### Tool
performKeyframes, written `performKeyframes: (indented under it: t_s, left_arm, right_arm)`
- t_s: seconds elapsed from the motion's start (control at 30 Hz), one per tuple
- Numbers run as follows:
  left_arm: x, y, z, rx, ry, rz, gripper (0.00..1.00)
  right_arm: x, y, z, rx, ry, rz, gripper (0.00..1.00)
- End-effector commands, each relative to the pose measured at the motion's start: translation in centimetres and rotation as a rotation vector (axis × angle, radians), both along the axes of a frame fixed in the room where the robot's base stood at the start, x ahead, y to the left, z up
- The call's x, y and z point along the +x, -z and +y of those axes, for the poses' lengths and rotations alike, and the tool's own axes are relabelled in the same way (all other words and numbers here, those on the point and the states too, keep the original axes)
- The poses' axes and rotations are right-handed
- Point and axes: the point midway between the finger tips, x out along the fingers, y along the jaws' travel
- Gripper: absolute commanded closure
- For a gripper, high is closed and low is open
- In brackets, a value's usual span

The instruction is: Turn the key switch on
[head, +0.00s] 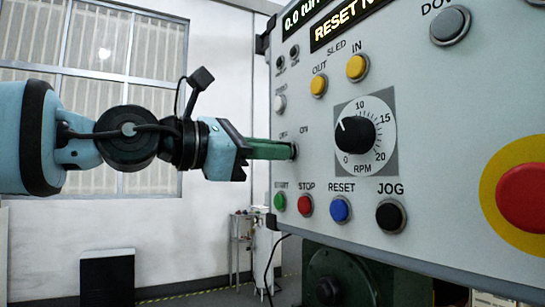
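The grey control panel (440,170) fills the right side of the head view. My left gripper (290,150) reaches in from the left, with its green fingertips at the panel's key switch (295,151), under the "OFF" and "ON" labels. Only a small dark edge of the switch shows beside the fingertips. The key itself and the way it points are hidden. The fingers overlap from this side, so I cannot tell if they are closed on the key. My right gripper is not in view.
The RPM knob (355,134) is just right of the switch. Below are green START (280,201), red STOP (305,205), blue RESET (340,209) and black JOG (391,216) buttons. A big red button (525,197) is far right. Space left of the panel is open.

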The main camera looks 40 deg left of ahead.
Motion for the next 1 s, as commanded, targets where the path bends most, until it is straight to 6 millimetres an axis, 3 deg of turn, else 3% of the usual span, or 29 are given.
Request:
performKeyframes:
  t_s: [0.4, 0.6, 1.0]
  left_arm:
    - [-0.01, 0.05, -0.01, 0.012, 0.001, -0.002, 1.0]
    - [0.01, 0.04, -0.01, 0.011, 0.0, -0.002, 0.74]
    - [-0.52, -0.04, 0.2, 0.009, 0.0, -0.005, 0.74]
  right_arm:
    - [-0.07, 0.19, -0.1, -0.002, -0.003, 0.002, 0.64]
    - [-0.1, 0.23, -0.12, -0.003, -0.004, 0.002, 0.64]
    - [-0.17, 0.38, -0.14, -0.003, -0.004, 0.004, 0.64]
